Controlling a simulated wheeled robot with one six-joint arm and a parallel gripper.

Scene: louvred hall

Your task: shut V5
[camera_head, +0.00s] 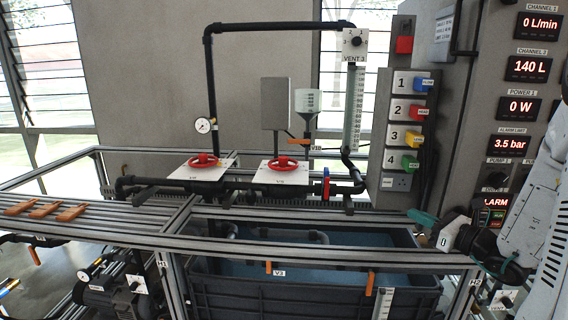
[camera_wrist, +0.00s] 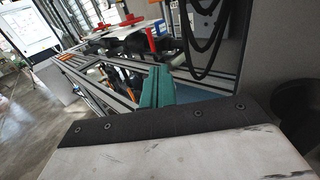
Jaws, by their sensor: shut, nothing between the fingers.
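Two red handwheels sit on white plates along the black pipe in the head view: a left one (camera_head: 203,161) and a right one (camera_head: 282,163). Each plate has a small label starting with V, but I cannot read surely which is V5. My gripper (camera_head: 420,216) has teal fingers, shut and empty, at the right by the frame's upper rail. It is well to the right of both handwheels and apart from them. In the wrist view the shut fingers (camera_wrist: 157,88) point toward the frame, with red wheels (camera_wrist: 131,20) beyond.
A dark tub (camera_head: 310,285) stands under the metal frame (camera_head: 330,215). Orange valve handles, one near the V3 label (camera_head: 279,273), hang below the rail. A vertical gauge tube (camera_head: 353,110) and a switch panel (camera_head: 406,135) rise behind. Orange pieces (camera_head: 45,210) lie on the left rail.

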